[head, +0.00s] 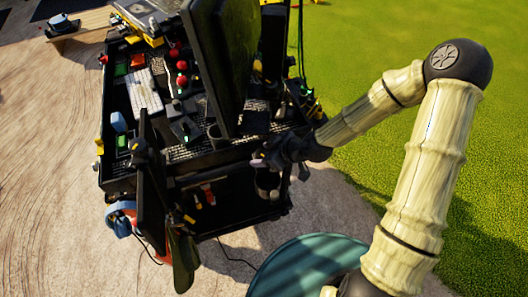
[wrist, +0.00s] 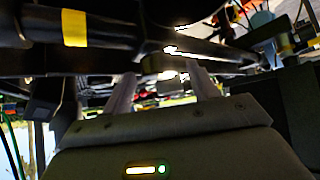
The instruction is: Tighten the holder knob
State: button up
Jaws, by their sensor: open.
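My gripper (head: 262,162) is at the right front corner of the black video cart (head: 235,150), just below its top shelf edge. In the wrist view my gripper (wrist: 160,78) shows two pale fingers spread apart, with nothing clearly held between them. A dark bar with a rounded dark fitting (wrist: 153,62) crosses in front of the fingertips. I cannot tell whether this fitting is the holder knob, or whether the fingers touch it. In the head view the knob is not distinguishable; my gripper and wrist cover part of that corner.
A large black monitor (head: 220,60) stands on the cart, and a second dark panel (head: 152,190) hangs at the front left. A dark cylindrical container (head: 267,184) is under my gripper. In the wrist view, yellow tape (wrist: 74,28) marks a dark bar close by. Grass lies to the right.

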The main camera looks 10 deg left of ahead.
jog(key=c, duration=1)
jog(key=shift+f+m+t+b, duration=0.1)
jog(key=shift+m+t+b, duration=0.25)
jog(key=shift+b, duration=0.25)
jog(key=shift+s+a+m+t+h+b, duration=0.1)
jog(key=shift+m+t+h+b, duration=0.4)
jog(key=shift+m+b, duration=0.55)
jog(key=m+t+h+b, duration=0.1)
jog(key=m+b, duration=0.1)
jog(key=shift+s+a+t+b, duration=0.1)
jog(key=shift+a+t+b, duration=0.05)
jog(key=shift+t+b, duration=0.2)
jog(key=m+t+h+b, duration=0.1)
jog(key=m, duration=0.2)
jog(key=shift+s+a+h+b, duration=0.1)
jog(key=shift+h+b, duration=0.2)
jog(key=shift+b, duration=0.05)
jog(key=shift+m+t+h, duration=0.5)
jog(key=shift+m+h, duration=0.1)
jog(key=shift+m, duration=0.2)
